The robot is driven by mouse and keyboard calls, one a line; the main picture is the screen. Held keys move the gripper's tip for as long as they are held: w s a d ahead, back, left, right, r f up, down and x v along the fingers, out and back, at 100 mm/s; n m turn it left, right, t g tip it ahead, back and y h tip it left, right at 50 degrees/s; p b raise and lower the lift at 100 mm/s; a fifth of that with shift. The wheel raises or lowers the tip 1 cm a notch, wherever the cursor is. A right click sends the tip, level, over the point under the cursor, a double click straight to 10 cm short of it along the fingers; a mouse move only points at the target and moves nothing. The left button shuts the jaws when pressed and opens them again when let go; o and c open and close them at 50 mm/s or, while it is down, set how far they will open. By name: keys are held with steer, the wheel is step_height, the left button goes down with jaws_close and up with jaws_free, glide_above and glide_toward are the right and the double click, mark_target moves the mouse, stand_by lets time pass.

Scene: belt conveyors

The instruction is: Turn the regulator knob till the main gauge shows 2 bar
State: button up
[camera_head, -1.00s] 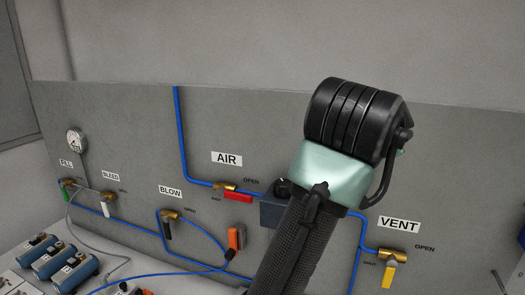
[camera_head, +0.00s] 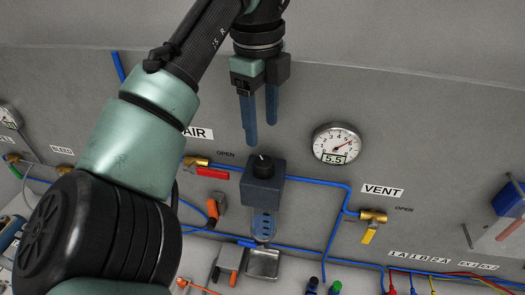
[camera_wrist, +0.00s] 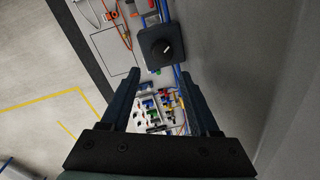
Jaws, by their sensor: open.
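The regulator knob (camera_head: 262,163) is a black dial with a white mark on top of a dark box (camera_head: 262,187) fixed to the grey panel. It also shows in the wrist view (camera_wrist: 162,47), beyond the fingertips. My gripper (camera_head: 261,136) is open and empty, with blue fingers pointing down. It appears above the knob in the head view, apart from it.
Blue air line (camera_head: 318,184) runs from the box to the VENT valve with a yellow handle (camera_head: 369,235). A red-handled AIR valve (camera_head: 211,172) sits left of the box. A small metal tray (camera_head: 263,263) and several fittings lie below. The panel above the gauge is clear.

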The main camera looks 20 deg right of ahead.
mark_target(263, 162)
steer(key=f, duration=0.2)
steer(key=f+p, duration=0.1)
steer(key=f, duration=0.2)
steer(key=f+p, duration=0.1)
steer(key=f, duration=0.2)
steer(key=shift+w+d, duration=0.25)
steer(key=shift+w, duration=0.1)
steer(key=shift+w+f, duration=0.15)
steer(key=shift+f, duration=0.4)
steer(key=shift+c, duration=0.4)
jaws_close()
